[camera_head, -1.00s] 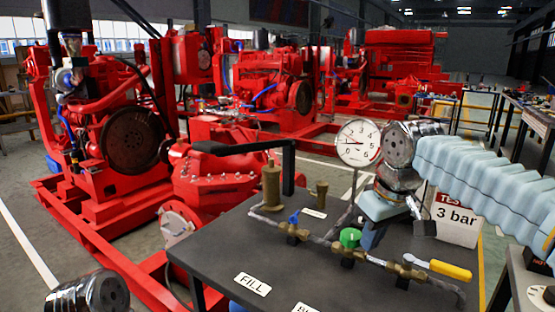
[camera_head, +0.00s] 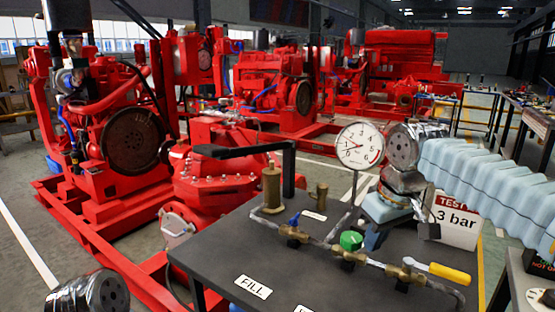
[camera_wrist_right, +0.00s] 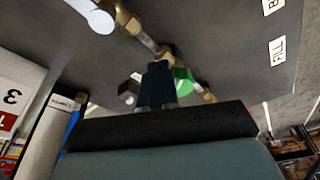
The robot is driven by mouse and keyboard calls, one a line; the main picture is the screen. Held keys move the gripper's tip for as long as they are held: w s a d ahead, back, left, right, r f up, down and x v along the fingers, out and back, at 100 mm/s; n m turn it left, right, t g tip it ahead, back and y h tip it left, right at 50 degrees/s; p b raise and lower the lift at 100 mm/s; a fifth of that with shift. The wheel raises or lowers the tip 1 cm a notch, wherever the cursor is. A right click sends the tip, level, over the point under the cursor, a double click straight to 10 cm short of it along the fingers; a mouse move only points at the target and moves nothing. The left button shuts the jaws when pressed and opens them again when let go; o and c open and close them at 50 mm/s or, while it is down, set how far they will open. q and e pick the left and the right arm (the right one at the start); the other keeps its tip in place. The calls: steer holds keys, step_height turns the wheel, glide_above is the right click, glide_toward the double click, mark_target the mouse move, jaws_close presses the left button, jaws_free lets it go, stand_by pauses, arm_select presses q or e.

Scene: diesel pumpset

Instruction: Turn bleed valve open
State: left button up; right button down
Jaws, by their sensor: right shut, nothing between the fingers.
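A pipe with several brass valves lies on a dark bench (camera_head: 215,255). It has a blue-handled valve (camera_head: 293,222), a green knob (camera_head: 351,240) and a yellow lever (camera_head: 450,273). I cannot tell from the labels in view which one is the bleed valve. My right gripper (camera_head: 372,241) is low over the bench just behind the green knob. In the right wrist view its dark shut fingers (camera_wrist_right: 157,86) are beside the green knob (camera_wrist_right: 183,82), with nothing held; contact is unclear. My left gripper is out of view.
A pressure gauge (camera_head: 360,145) stands on a stem close to my right wrist. A "3 bar" sign (camera_head: 457,217) is behind it. A black bracket (camera_head: 250,148) and a brass cylinder (camera_head: 271,187) stand at the bench's left. Red pumpsets (camera_head: 130,140) fill the background.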

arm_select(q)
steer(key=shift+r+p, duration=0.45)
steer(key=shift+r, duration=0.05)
arm_select(e)
steer(key=v, duration=0.2)
steer(key=w+v, duration=0.1)
steer(key=v, duration=0.2)
steer(key=shift+a+r, duration=0.15)
steer(key=shift+r, duration=0.35)
